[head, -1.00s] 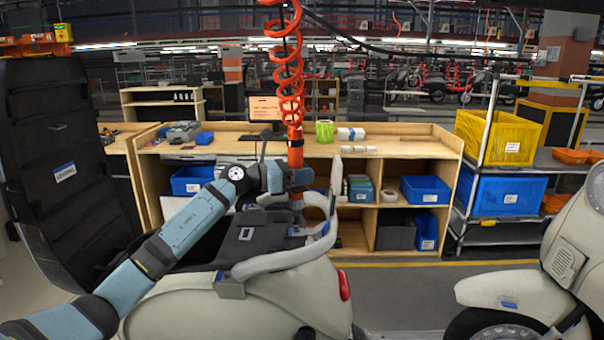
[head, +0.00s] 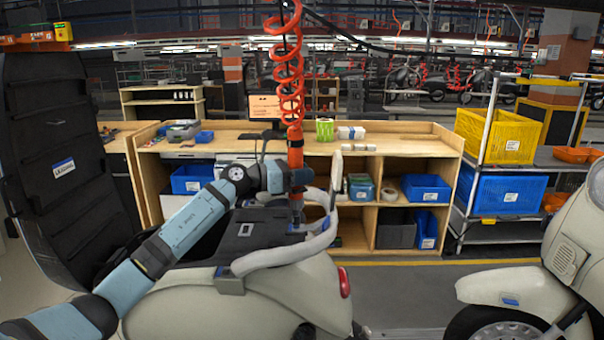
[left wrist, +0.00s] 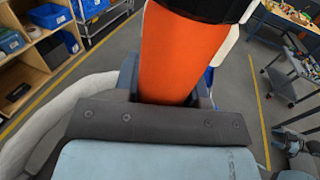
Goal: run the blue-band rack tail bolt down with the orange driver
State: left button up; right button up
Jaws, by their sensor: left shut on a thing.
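The orange driver (head: 296,148) hangs upright from a red coiled hose, its lower end pointing down over the tail of the cream scooter (head: 250,300). My left gripper (head: 298,179) is shut on the driver's body. The left wrist view shows the orange body (left wrist: 180,55) close up between the fingers. The pale tubular rack (head: 285,260) curves around the scooter's tail, under and beside the driver. The driver's tip is near the rack, but I cannot tell whether it touches a bolt. My right gripper is out of view.
A dark panel (head: 60,130) stands at the left. A wooden workbench (head: 400,148) with blue bins is behind the scooter. A second scooter (head: 530,285) is at the right, before a cart with a yellow crate (head: 500,135). Floor shows between the scooters.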

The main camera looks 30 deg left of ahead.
pick_arm(q)
jog(key=shift+f+b, duration=0.3)
dwell(0.5)
dwell(0.4)
jog(key=shift+f+b, duration=0.15)
jog(key=shift+b, duration=0.2)
jog(key=shift+f+b, duration=0.25)
jog(key=shift+b, duration=0.15)
dwell(0.6)
jog(key=shift+r, duration=0.15)
jog(key=shift+r, duration=0.15)
dwell(0.4)
